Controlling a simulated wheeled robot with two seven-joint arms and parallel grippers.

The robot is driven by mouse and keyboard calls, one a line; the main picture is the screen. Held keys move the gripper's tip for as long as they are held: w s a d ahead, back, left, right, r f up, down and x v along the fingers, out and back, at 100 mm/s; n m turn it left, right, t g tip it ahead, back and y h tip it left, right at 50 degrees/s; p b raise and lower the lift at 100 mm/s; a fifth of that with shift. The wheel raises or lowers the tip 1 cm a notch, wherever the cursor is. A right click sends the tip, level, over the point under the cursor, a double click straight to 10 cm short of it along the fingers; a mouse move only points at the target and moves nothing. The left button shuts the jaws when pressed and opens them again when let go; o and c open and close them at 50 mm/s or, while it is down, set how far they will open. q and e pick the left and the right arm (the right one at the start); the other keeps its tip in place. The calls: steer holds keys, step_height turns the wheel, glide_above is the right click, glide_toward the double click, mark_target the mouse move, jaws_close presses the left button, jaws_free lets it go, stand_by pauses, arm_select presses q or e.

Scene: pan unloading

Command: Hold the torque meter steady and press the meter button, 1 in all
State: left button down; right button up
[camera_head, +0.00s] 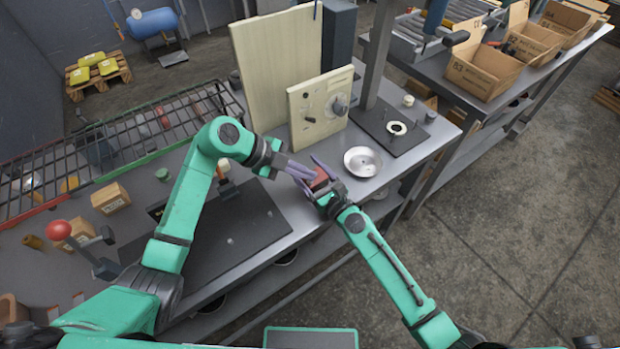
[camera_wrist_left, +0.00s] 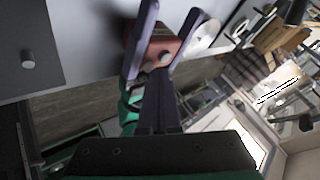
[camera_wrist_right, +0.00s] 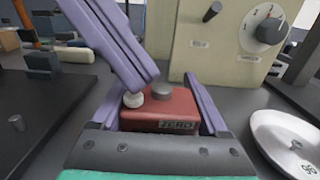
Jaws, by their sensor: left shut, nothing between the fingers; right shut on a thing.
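The torque meter, a small red box (camera_wrist_right: 170,112) with a "ZERO" label, sits between the two fingers of my right gripper (camera_head: 322,176), which is shut on it. On its top are a cream round button (camera_wrist_right: 133,99) and a grey knob (camera_wrist_right: 162,88). My left gripper (camera_head: 304,173) is shut and empty. In the right wrist view its purple fingers (camera_wrist_right: 138,78) slant down from the upper left, with tips at the cream button; I cannot tell whether they touch it.
A cream panel with a dial (camera_head: 320,107) stands behind the meter. A round metal dish (camera_head: 362,161) lies to the right on the grey bench. A dark mat (camera_head: 240,235) lies to the left, and a wire rack (camera_head: 120,140) stands at the back left.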

arm_select(q)
steer(key=shift+s+f, duration=0.1)
steer(key=shift+f, duration=0.1)
arm_select(e)
steer(key=shift+w+a+f, duration=0.1)
steer(key=shift+w+a, duration=0.1)
arm_select(q)
steer(key=shift+w+a+r, duration=0.3)
steer(key=shift+w+r, duration=0.05)
steer(key=shift+r, duration=0.5)
arm_select(e)
steer(key=shift+s+d, duration=0.1)
arm_select(q)
step_height(320, 180, up, 5)
steer(key=shift+f, duration=0.1)
arm_select(e)
steer(key=o, duration=1.5)
steer(key=shift+o, duration=0.2)
